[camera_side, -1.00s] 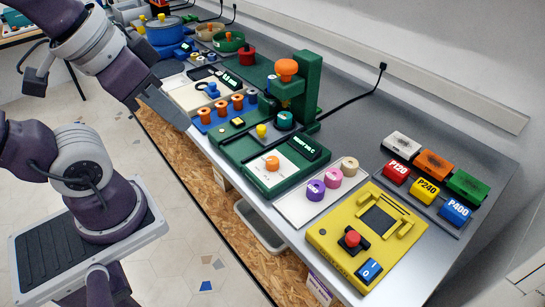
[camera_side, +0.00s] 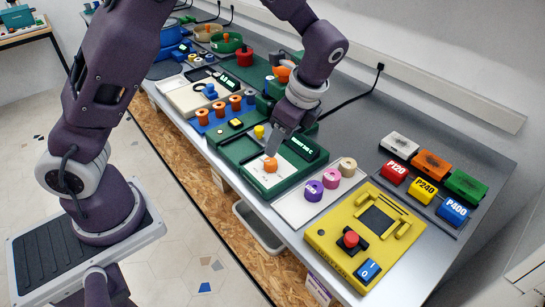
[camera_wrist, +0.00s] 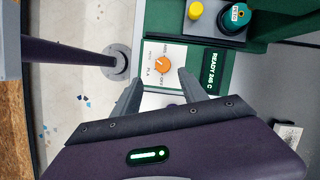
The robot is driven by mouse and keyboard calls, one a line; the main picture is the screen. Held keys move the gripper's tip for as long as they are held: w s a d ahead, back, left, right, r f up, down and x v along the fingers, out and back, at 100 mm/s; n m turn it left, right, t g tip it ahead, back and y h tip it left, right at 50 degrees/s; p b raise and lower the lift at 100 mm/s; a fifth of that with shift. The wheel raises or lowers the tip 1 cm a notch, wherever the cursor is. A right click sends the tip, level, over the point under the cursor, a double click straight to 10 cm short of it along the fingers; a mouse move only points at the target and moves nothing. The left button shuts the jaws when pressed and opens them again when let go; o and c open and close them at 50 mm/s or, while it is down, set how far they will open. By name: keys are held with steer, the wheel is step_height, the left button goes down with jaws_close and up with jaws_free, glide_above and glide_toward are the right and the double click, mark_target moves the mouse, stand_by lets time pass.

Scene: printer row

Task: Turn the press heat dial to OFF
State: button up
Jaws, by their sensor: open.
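The orange heat dial (camera_side: 270,164) sits on a white panel (camera_side: 286,175) on the base of the green press (camera_side: 252,184). In the wrist view the dial (camera_wrist: 162,64) has printed labels around it, with PLA and OFF legible. I cannot tell which label it points to. A display (camera_wrist: 213,71) beside the panel reads READY 245 C. My gripper (camera_wrist: 160,84) is open and empty, with a finger on either side of the dial's line, just short of it in the wrist view. In the side view my gripper (camera_side: 273,150) is above the dial and partly hides the press.
Purple, pink and tan spools (camera_side: 331,180) stand on a pale tray to the right. A yellow box with a red button (camera_side: 350,239) is nearer the front. A yellow knob (camera_wrist: 195,10) and teal cylinder (camera_wrist: 236,16) stand close by the panel.

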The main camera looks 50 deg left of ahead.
mark_target(271, 161)
steer(key=shift+m+y, duration=0.3)
steer(key=shift+m, duration=0.1)
steer(key=x, duration=0.8)
steer(key=shift+w+d+f, duration=0.15)
steer(key=shift+w+f, duration=0.15)
jaws_close()
